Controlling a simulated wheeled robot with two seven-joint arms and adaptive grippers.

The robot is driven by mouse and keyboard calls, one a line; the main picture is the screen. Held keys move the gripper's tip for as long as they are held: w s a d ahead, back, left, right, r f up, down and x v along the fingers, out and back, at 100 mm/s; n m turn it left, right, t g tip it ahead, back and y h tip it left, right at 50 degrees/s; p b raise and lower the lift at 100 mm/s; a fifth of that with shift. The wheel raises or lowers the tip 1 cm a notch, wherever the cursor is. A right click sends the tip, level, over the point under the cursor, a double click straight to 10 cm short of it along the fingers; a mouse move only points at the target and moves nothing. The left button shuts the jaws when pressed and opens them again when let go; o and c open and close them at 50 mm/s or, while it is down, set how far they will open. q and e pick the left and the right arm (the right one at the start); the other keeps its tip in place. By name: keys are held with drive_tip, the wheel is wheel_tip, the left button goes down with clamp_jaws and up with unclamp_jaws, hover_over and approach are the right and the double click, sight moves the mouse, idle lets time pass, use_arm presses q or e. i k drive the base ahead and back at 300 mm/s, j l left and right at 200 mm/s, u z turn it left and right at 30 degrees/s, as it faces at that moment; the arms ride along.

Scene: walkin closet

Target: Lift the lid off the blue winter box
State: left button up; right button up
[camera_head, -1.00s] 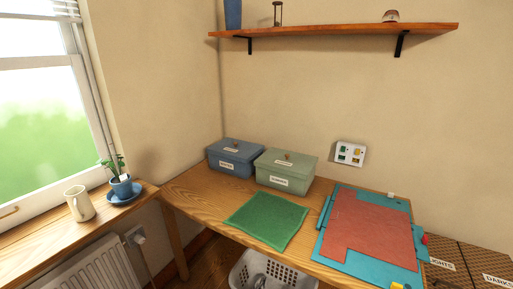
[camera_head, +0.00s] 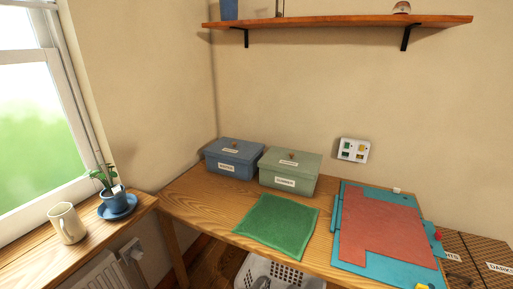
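The blue box (camera_head: 228,168) stands at the back left of the wooden table, near the wall corner. Its front label is too small to read for certain. Its blue lid (camera_head: 236,147) is on top, with a small knob and a white label. A similar pale green box (camera_head: 288,178) with its own lid (camera_head: 291,158) stands close to its right. Neither of my grippers shows in the head view.
A green cloth (camera_head: 277,225) lies in front of the boxes. A teal mat (camera_head: 347,252) with red fabric (camera_head: 381,228) covers the table's right. A white basket (camera_head: 250,272) is below. A jug (camera_head: 67,223) and potted plant (camera_head: 113,192) stand on the sill. A shelf (camera_head: 330,21) hangs above.

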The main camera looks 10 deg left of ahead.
sight(245, 152)
drive_tip(key=i+j+z, duration=0.1)
drive_tip(key=j+z, duration=0.95)
drive_tip(key=j, duration=0.2)
